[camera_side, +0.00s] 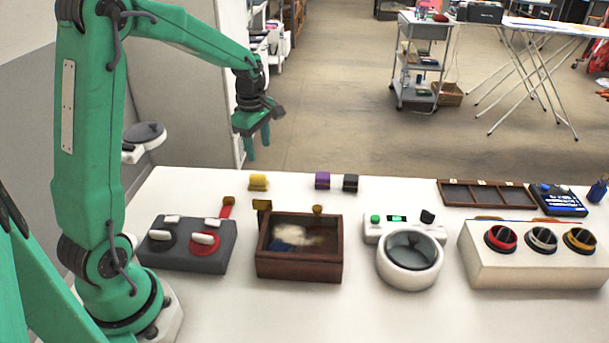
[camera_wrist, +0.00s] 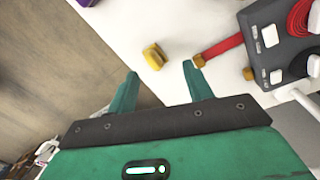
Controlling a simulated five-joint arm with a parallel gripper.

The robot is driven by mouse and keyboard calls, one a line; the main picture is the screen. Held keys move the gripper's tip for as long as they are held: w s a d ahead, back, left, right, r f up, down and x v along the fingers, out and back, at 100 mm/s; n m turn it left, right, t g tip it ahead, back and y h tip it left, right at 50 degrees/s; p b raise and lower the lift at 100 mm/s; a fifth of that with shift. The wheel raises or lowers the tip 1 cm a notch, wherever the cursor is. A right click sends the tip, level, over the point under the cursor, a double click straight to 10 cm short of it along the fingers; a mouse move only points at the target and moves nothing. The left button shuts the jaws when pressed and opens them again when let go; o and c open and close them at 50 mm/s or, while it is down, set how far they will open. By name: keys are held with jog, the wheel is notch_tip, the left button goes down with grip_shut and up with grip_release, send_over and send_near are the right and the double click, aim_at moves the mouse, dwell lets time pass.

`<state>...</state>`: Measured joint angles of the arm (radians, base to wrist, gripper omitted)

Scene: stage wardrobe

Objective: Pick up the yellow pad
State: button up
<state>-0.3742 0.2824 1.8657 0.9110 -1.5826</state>
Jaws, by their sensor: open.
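The yellow pad (camera_side: 258,183) is a small block on the white table, near its far edge at the left in the side view. In the wrist view the yellow pad (camera_wrist: 154,56) lies beyond the fingertips, roughly between their lines. My gripper (camera_side: 258,146) is above and behind the pad in the side view, apart from it. In the wrist view my gripper (camera_wrist: 160,70) has its two green fingers spread, with nothing between them.
A red strap (camera_wrist: 222,47) with a brass end lies right of the pad in the wrist view. A purple block (camera_side: 322,180) and a black block (camera_side: 350,183) sit to the right. A grey box (camera_side: 160,258) and a brown wooden box (camera_side: 300,268) stand in front.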

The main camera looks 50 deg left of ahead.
aim_at(257, 174)
jog(key=a+f+n, duration=0.1)
jog(key=f, duration=0.1)
jog(key=w+a+f+n, duration=0.1)
jog(key=a+n, duration=0.1)
jog(key=a+f+n+g, duration=0.1)
jog(key=f, duration=0.1)
jog(key=shift+w+a+f+n, duration=0.25)
jog(key=shift+w+f+n, duration=0.05)
jog(key=shift+f, duration=0.05)
jog(key=shift+f, duration=0.1)
jog(key=shift+f, duration=1.2)
jog(key=shift+f, duration=0.15)
jog(key=shift+w+a+f, duration=0.1)
jog(key=shift+a+f, duration=0.05)
jog(key=shift+f, duration=2.3)
jog(key=shift+c, duration=0.4)
jog(key=c, duration=0.7)
